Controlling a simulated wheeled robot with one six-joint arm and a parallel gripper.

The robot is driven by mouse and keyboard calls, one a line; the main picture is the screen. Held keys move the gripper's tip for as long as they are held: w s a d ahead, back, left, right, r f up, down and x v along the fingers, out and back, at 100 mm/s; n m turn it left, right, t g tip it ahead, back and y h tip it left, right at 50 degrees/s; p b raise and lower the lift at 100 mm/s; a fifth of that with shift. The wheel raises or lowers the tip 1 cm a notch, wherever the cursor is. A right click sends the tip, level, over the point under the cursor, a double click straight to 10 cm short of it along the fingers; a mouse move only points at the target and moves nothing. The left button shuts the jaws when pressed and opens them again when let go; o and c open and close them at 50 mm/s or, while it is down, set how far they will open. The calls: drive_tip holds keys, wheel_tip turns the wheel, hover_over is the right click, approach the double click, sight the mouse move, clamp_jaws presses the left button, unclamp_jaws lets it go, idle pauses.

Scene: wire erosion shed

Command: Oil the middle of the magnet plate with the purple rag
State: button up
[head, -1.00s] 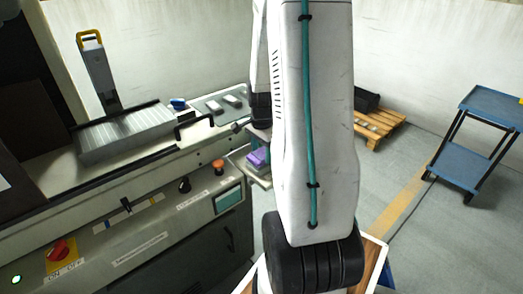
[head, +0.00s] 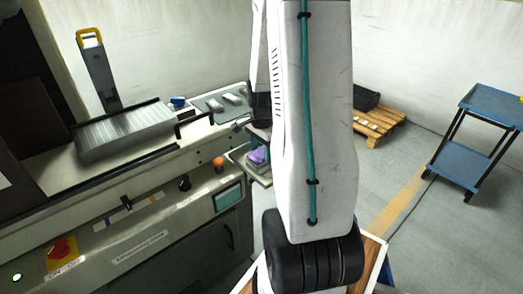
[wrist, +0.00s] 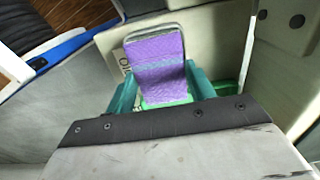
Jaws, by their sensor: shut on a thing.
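The magnet plate (head: 125,132) is a grey, finely ribbed block on the machine bed at the left of the head view. The purple rag (head: 258,156) shows as a small purple patch over a little shelf beside the machine, left of my arm. In the wrist view the purple rag (wrist: 155,65) is a folded, flat rectangle between the two teal fingers of my gripper (wrist: 160,88), which is shut on it. A green strip shows below the rag. In the head view my gripper is mostly hidden by my arm.
A blue trolley (head: 490,105) and a wooden pallet (head: 375,128) stand on the floor at right.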

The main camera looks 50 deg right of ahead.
sight(262, 153)
idle(0.4)
drive_tip(key=shift+r, duration=3.4)
